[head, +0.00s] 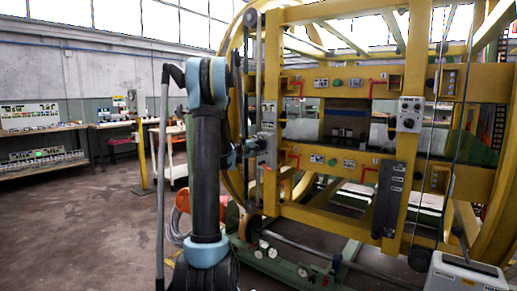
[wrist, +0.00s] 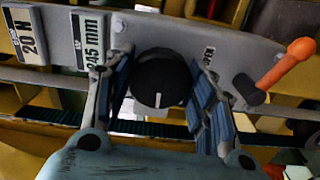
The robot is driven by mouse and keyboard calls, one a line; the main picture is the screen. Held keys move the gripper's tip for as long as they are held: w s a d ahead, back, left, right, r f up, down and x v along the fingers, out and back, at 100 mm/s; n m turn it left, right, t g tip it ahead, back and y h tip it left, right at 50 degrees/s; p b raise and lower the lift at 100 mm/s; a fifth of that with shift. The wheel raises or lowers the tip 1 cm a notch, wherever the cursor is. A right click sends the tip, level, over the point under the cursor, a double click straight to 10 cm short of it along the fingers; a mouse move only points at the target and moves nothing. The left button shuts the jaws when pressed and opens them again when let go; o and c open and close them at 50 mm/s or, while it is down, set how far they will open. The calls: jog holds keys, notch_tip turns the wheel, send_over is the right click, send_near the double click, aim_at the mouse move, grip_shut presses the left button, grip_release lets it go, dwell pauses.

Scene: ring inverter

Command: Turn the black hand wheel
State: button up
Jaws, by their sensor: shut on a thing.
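The black hand wheel (wrist: 160,82) is a round knob with a short white mark near its lower middle. It sits on a grey panel (wrist: 225,42) in the wrist view. My gripper (wrist: 158,68) has one blue-padded finger on the left of the wheel and one on the right, shut on it. In the head view, my gripper (head: 254,147) is at the left side of the yellow frame (head: 325,82), and I cannot make out the wheel there.
Labels reading 20 N (wrist: 28,36) and 245 mm (wrist: 89,42) are left of the wheel. An orange-handled lever (wrist: 290,60) projects close to the right finger. A white cart (head: 176,160) and workbenches (head: 42,165) stand at the left. The left floor is open.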

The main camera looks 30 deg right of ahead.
jog(key=shift+s+f, duration=0.15)
jog(key=shift+s, duration=0.05)
jog(key=o, duration=0.8)
jog(key=shift+o, duration=1.3)
jog(key=shift+w, duration=0.1)
jog(key=v, duration=1.2)
jog(key=shift+w, duration=0.1)
